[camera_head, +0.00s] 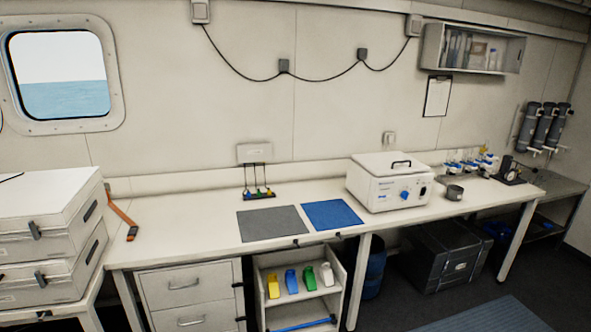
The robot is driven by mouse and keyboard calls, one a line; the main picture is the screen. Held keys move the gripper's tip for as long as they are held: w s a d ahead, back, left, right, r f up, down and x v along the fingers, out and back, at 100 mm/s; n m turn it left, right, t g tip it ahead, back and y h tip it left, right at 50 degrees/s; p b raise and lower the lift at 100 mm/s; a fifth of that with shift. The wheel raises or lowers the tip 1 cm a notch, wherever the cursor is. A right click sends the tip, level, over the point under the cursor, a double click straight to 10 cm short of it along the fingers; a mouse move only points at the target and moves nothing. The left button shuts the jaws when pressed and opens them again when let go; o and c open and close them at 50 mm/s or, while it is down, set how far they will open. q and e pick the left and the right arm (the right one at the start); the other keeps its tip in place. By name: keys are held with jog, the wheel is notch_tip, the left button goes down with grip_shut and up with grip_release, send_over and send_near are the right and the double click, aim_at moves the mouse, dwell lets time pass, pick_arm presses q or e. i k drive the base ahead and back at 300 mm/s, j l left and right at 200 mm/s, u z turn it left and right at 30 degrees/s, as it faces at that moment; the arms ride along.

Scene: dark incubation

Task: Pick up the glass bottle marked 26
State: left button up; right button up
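Several small clear glass bottles with blue parts (466,163) stand in a group at the right end of the bench, behind and right of the white box-shaped device. They are too small for me to read any number, so I cannot tell which one is marked 26. Neither of my grippers is in view.
A white lidded device (389,184) with a blue knob stands on the bench (190,224). A small dark cup (454,192) and a black instrument (511,173) are near the bottles. Grey (272,223) and blue (331,214) mats lie mid-bench. Stacked white cases (45,240) are left.

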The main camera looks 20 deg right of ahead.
aim_at(537, 183)
jog(key=l, duration=0.8)
jog(key=l+z, duration=0.1)
jog(key=l, duration=1.55)
jog(key=i+l, duration=0.1)
jog(key=l, duration=0.7)
jog(key=l+z, duration=0.1)
jog(key=l, duration=0.75)
jog(key=i+l, duration=0.1)
jog(key=l, duration=0.7)
jog(key=i+l+z, duration=0.1)
jog(key=l, duration=0.7)
jog(key=i+l, duration=0.1)
jog(key=l, duration=0.7)
jog(key=i+l, duration=0.1)
jog(key=l, duration=0.4)
jog(key=i+l, duration=0.1)
jog(key=l, duration=0.9)
jog(key=i+l+z, duration=0.1)
jog(key=l, duration=0.35)
jog(key=i+l, duration=0.15)
jog(key=l, duration=0.35)
jog(key=i+l, duration=0.1)
jog(key=l, duration=0.4)
jog(key=i+l, duration=0.1)
jog(key=l, duration=0.4)
jog(key=i+l+z, duration=0.1)
jog(key=l, duration=0.35)
